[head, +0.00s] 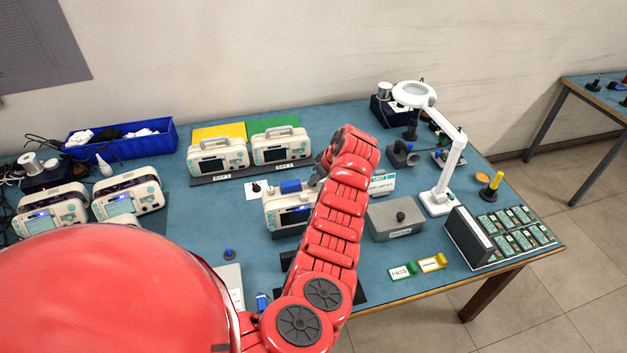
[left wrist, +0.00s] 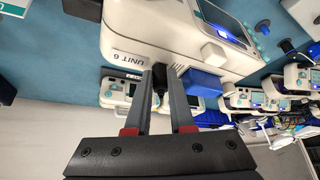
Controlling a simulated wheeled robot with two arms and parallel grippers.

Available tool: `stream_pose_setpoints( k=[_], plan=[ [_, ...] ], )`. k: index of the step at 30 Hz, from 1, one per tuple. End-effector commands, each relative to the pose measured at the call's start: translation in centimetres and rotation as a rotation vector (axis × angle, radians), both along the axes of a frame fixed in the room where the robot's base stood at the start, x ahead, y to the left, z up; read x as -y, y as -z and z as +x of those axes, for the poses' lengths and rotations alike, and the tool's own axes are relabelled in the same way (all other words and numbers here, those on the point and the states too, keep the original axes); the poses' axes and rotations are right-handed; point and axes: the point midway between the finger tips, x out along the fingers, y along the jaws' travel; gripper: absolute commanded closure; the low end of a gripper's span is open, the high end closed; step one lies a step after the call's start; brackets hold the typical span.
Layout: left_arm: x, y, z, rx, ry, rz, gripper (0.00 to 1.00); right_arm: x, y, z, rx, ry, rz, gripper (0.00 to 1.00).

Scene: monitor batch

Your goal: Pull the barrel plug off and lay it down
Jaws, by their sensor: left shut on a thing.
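The monitor marked UNIT 6 (head: 279,211) stands on the blue table in the middle of the head view, with a blue block (head: 291,186) on its top edge. In the left wrist view the monitor (left wrist: 165,30) fills the upper middle, and the blue block (left wrist: 204,82) sits right of my fingers. My left gripper (head: 318,174) is at the monitor's far right side. In the left wrist view its fingers (left wrist: 160,80) are shut on the black barrel plug (left wrist: 159,76), close against the casing. I cannot tell whether the plug is still seated. My right gripper is not in view.
A blue bin (head: 120,146) is at the back left. A grey lidded box (head: 395,219), a white magnifier lamp (head: 449,175) and a card rack (head: 473,238) stand right. Open table lies left of UNIT 6.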

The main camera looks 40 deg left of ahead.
Motion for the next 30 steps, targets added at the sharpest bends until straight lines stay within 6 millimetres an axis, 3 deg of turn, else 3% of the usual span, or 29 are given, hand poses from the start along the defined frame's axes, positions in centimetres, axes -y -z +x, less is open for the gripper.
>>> stream_pose_setpoints(
  k=[13, 30],
  plan=[
    [0.0, -0.5, 0.1, 0.002, 0.000, 0.001, 1.00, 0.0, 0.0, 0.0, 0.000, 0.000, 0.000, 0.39],
    [0.0, -3.6, 0.1, 0.002, 0.000, 0.001, 1.00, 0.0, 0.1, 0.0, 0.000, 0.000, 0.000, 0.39]
  ],
)
